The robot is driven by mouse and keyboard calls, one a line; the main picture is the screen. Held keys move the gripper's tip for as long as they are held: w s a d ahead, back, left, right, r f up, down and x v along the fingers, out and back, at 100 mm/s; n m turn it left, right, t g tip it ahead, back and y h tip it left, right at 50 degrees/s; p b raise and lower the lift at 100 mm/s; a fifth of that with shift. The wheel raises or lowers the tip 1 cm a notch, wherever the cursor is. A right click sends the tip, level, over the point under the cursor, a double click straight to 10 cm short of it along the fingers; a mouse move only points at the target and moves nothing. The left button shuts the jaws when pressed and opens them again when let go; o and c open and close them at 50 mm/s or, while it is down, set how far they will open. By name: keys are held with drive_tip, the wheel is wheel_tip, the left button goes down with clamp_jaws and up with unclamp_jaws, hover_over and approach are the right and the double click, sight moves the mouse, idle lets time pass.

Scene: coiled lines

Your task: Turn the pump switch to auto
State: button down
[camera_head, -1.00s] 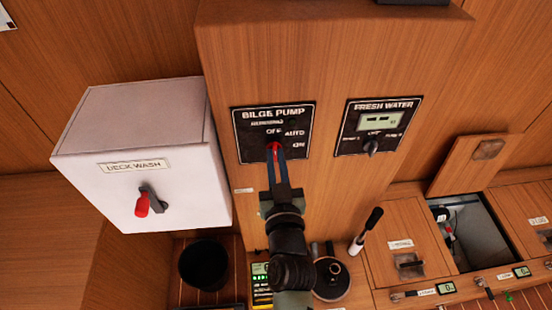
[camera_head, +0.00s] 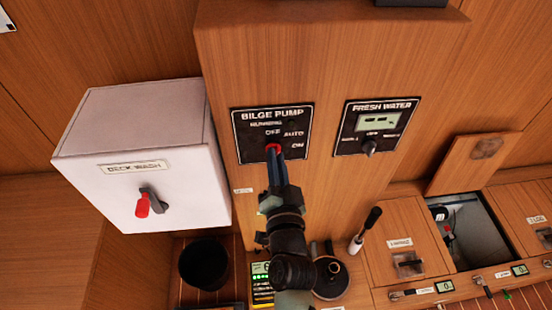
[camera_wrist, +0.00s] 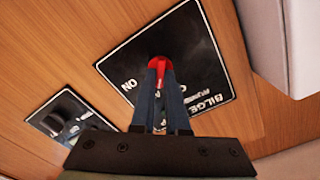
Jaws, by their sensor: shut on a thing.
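The bilge pump panel (camera_head: 249,127) is black with white lettering: OFF above the switch, AUTO at upper right and ON at right. It also shows, turned over, in the wrist view (camera_wrist: 195,45). The red pump switch (camera_head: 272,149) sits on the panel, mostly hidden by my fingers in the head view. In the wrist view the red switch (camera_wrist: 159,63) shows between and beyond the fingertips. My gripper (camera_head: 274,158) is shut on the switch. Which label the switch points at cannot be told.
A fresh water panel (camera_head: 380,107) with its own knob is to the right. A white deck wash box (camera_head: 190,175) with a red-handled lever (camera_head: 143,204) juts out at left. A black bucket (camera_head: 204,264) and an upright lever (camera_head: 366,228) stand below.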

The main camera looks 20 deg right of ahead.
drive_tip(key=shift+m, duration=0.6)
drive_tip(key=c, duration=0.9)
unclamp_jaws()
drive_tip(key=shift+s, duration=0.15)
drive_tip(key=shift+b+v, duration=1.55)
drive_tip(key=shift+v, duration=4.8)
